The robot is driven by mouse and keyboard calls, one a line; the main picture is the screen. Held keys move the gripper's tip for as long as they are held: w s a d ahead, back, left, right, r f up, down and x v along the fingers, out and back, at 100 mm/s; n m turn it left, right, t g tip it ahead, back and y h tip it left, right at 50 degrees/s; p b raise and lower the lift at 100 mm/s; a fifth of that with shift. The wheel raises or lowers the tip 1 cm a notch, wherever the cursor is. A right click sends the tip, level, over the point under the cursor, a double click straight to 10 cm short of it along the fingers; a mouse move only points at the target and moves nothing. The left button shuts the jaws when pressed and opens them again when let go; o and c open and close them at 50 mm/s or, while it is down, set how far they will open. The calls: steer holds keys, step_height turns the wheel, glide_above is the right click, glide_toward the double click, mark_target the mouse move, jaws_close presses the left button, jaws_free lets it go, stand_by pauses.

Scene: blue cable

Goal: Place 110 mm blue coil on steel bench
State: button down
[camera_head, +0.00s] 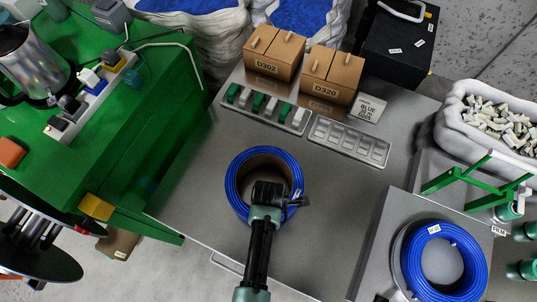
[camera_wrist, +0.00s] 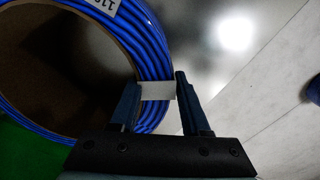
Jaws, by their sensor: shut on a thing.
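The blue coil (camera_head: 236,190), wound around a brown core, is over the middle of the steel bench (camera_head: 185,195). Its white label, partly cut off, shows "110" in the wrist view, where the blue windings (camera_wrist: 147,45) fill the upper left. My gripper (camera_head: 296,200) is shut on the coil's right side. In the wrist view, my gripper's fingers (camera_wrist: 158,92) stand either side of a pale strip at the coil's edge. I cannot tell whether the coil touches the bench. My wrist hides part of its near side.
Cardboard boxes (camera_head: 274,52), a sign (camera_head: 367,108) and a compartment tray (camera_head: 349,142) stand at the bench's back. Another blue coil (camera_head: 415,262) lies on a grey surface at lower right. A green table (camera_head: 110,130) adjoins at left. The bench's left front is bare.

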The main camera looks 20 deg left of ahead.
steer(key=shift+w, duration=0.15)
steer(key=c, duration=0.8)
jaws_free()
steer(key=shift+f, duration=0.15)
steer(key=o, duration=0.4)
